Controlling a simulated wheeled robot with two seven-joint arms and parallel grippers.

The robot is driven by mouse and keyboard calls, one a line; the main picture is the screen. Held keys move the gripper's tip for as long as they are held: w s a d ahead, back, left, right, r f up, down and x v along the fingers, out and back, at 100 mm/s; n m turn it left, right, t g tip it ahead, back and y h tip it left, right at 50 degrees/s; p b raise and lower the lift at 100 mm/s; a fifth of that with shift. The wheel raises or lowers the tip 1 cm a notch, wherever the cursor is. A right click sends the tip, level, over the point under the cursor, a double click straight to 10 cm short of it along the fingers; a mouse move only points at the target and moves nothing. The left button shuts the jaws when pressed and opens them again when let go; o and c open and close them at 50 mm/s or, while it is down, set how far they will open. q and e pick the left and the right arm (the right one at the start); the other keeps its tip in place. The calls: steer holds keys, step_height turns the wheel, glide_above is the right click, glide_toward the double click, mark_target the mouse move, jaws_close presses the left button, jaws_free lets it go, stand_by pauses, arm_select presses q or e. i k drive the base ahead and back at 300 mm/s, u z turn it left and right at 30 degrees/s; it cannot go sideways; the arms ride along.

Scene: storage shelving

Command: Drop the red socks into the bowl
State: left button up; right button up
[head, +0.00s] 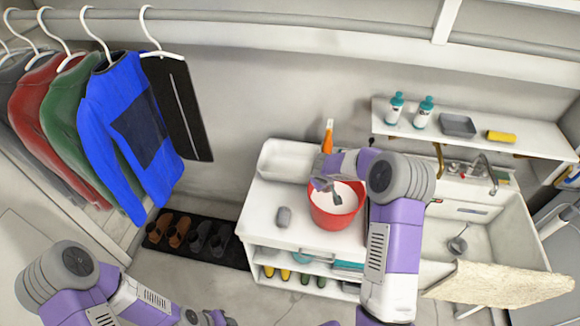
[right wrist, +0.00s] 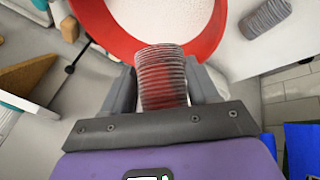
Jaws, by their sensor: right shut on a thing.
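A red bowl (head: 334,218) with a white inside stands on the white cabinet top. It also shows in the right wrist view (right wrist: 207,40). My right gripper (head: 322,183) is above the bowl's far left rim. In the right wrist view my right gripper (right wrist: 163,88) is shut on a ribbed sock roll (right wrist: 162,70), greyish with a red tint, taken as the red socks. The roll's top overlaps the bowl's rim in that view; whether it touches is unclear. My left gripper (head: 205,318) is partly seen at the bottom edge, its jaws unclear.
A grey sock roll (head: 283,216) lies on the cabinet top (head: 262,222) left of the bowl; it also shows in the right wrist view (right wrist: 265,18). An orange bottle (head: 327,137) stands behind. A sink (head: 487,240) is at right. Hanging clothes (head: 125,130) are at left.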

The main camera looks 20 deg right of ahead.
mark_target(289, 161)
steer(key=i, duration=1)
